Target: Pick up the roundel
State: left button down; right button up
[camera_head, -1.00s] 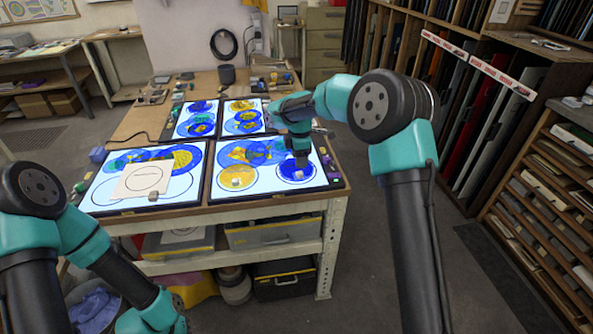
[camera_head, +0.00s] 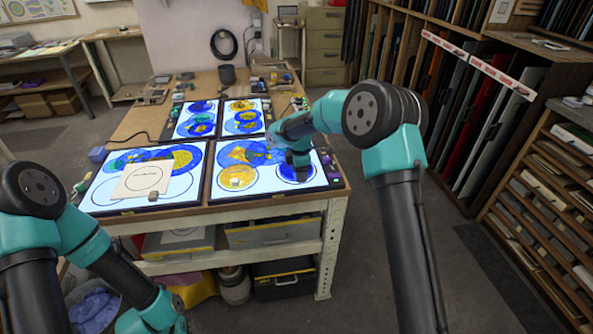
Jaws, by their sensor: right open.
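My right gripper (camera_head: 299,174) is low over the lower right circle of the front right light panel (camera_head: 222,191). Its jaws are open, and its wrist hides part of the circle. Blue and yellow glass (camera_head: 240,152) overlaps in the panel's upper part. My left arm is at the lower left, and its gripper is out of view.
The front left panel (camera_head: 98,199) holds a beige square sheet (camera_head: 143,180), a small grey block (camera_head: 153,196) and overlapping blue and yellow glass. Two more lit panels lie behind. Small items line the table's right edge. Shelving (camera_head: 475,110) stands to the right.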

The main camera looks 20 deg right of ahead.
jog(key=shift+c, duration=0.5)
grip_shut()
